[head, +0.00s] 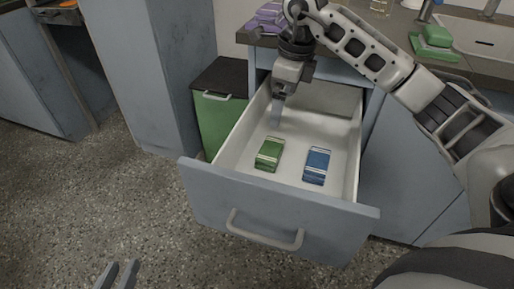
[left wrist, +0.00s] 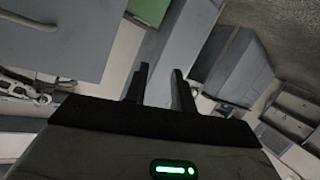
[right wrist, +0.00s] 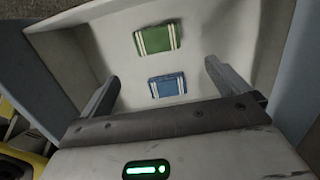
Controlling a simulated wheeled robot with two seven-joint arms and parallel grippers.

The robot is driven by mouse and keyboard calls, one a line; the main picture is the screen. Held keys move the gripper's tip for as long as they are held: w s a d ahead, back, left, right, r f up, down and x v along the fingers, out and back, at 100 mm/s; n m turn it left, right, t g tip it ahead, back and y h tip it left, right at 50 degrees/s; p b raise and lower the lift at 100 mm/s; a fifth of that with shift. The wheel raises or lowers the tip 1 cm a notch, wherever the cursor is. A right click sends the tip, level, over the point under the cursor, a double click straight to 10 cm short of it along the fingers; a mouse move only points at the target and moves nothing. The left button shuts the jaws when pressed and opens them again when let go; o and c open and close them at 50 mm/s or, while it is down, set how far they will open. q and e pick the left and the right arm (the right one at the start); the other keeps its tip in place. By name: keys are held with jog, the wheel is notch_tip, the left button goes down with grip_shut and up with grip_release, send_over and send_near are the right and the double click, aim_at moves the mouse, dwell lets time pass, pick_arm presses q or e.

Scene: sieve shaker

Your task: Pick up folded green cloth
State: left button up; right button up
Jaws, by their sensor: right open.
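A folded green cloth (head: 269,154) with pale stripes lies in the open drawer (head: 190,186), left of a folded blue cloth (head: 317,165). My right gripper (head: 276,116) is over the rear of the drawer, pointing down, open and empty. In the right wrist view, the green cloth (right wrist: 157,38) is beyond the fingertips of the right gripper (right wrist: 163,80), and the blue cloth (right wrist: 167,85) is nearer, between the finger lines. My left gripper (head: 118,274) is low at the bottom left of the head view, open and empty, away from the drawer.
Folded purple cloths (head: 266,17) lie on the counter behind the drawer. A green stack (head: 434,41) sits near the sink (head: 478,36). A green bin (head: 217,119) stands left of the drawer. The drawer walls surround both cloths; the floor in front is clear.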

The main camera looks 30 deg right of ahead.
jog(key=b, duration=0.3)
send_over(270, 149)
jog(key=s+d, duration=0.1)
notch_tip(270, 149, down, 10)
jog(key=shift+d+r, duration=0.1)
jog(key=shift+r, duration=0.15)
jog(key=shift+w+f, duration=0.1)
jog(key=shift+f, duration=0.55)
jog(key=f, duration=0.1)
jog(key=f+b, duration=0.1)
jog(key=a+f+b, duration=0.1)
jog(key=shift+w+f, duration=0.3)
jog(key=shift+w, duration=0.05)
jog(key=shift+f, duration=0.35)
pick_arm(q)
jog(key=shift+d+r+n+t+h, duration=0.7)
jog(key=shift+d+r+n+h, duration=0.1)
jog(key=shift+r+n+h, duration=0.25)
pick_arm(e)
jog(key=c, duration=0.7)
